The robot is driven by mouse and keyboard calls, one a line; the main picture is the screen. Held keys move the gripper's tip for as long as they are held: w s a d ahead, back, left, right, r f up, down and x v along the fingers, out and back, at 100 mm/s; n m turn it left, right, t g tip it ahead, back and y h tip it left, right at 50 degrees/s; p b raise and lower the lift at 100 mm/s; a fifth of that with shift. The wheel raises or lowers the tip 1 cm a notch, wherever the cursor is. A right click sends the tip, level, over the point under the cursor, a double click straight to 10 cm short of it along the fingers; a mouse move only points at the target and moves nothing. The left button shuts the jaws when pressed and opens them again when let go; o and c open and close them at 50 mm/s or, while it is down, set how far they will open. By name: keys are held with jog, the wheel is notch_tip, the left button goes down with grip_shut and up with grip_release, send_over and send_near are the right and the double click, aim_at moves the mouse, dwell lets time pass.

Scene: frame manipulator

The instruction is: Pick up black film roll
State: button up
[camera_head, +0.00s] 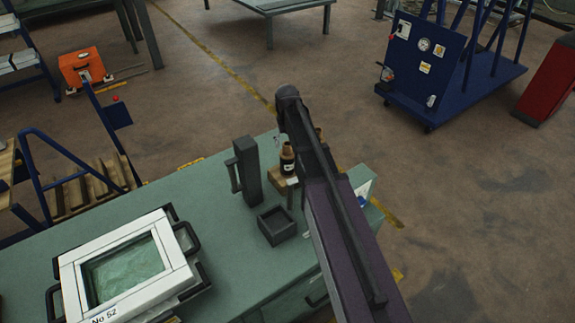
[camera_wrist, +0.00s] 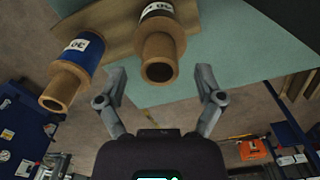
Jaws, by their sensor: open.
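The black film roll (camera_wrist: 160,15) has a dark wrap, a white label and a tan tube core end facing the wrist camera. In the head view the black roll (camera_head: 287,159) stands upright on a small wooden stand (camera_head: 281,184). My gripper (camera_wrist: 161,74) is open and empty. In the wrist view its fingers are spread to either side of the roll's core end; I cannot tell how far off the roll is. In the head view my gripper is hidden behind my arm.
A blue-wrapped roll (camera_wrist: 86,50) stands close beside the black one on the wooden stand. On the green table (camera_head: 215,215) are a dark upright block with a handle (camera_head: 247,172), a small dark open box (camera_head: 279,225) and a white frame (camera_head: 160,285) marked No 52.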

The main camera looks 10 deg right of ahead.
jog(key=shift+f+b, duration=0.4)
jog(key=shift+f, duration=0.25)
grip_shut()
